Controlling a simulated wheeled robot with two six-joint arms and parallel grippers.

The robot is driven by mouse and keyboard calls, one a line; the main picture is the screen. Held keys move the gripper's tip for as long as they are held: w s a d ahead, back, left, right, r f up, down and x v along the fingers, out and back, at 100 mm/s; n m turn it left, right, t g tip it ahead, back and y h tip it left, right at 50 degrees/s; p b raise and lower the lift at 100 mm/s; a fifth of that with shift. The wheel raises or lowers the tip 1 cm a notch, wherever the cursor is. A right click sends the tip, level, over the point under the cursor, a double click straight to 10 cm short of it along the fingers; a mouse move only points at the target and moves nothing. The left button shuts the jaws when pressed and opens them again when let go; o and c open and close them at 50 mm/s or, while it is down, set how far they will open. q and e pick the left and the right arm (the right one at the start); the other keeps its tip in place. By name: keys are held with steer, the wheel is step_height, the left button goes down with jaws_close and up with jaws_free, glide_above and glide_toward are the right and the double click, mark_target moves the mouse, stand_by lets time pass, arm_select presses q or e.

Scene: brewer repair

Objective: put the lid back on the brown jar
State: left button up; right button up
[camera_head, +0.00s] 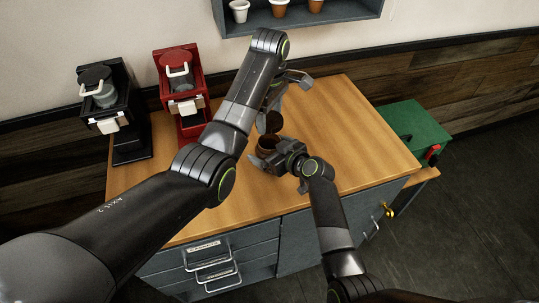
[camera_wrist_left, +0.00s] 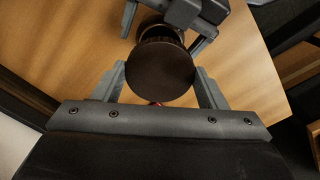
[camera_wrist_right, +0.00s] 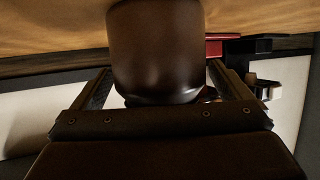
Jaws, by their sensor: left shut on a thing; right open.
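The dark brown round lid (camera_head: 272,122) is held in my left gripper (camera_head: 277,103). In the left wrist view the lid (camera_wrist_left: 160,76) shows as a flat disc between the two fingers. The brown jar (camera_head: 267,144) stands on the wooden counter, just in front of the lid in the head view. In the left wrist view the lid partly covers the jar (camera_wrist_left: 160,33); I cannot tell the gap between them. My right gripper (camera_head: 268,158) is open, with its fingers on either side of the jar, which fills the middle of the right wrist view (camera_wrist_right: 156,50).
A black brewer (camera_head: 122,125) and a red brewer (camera_head: 184,90) stand at the left of the counter (camera_head: 345,125). A green box (camera_head: 415,127) sits beyond the right edge. A shelf with small cups (camera_head: 279,8) hangs on the wall. The counter's right side is clear.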

steer(key=shift+c, duration=0.5)
steer(key=c, duration=1.4)
arm_select(q)
glide_above(270, 137)
steer(key=s, duration=0.3)
steer(key=shift+w+f, duration=0.1)
steer(key=shift+f, duration=2.35)
steer(key=shift+f, duration=0.9)
steer(key=shift+f, duration=0.55)
arm_select(e)
steer(key=c, duration=0.5)
arm_select(q)
steer(key=m, duration=0.6)
steer(key=shift+m, duration=0.3)
steer(key=m, duration=0.7)
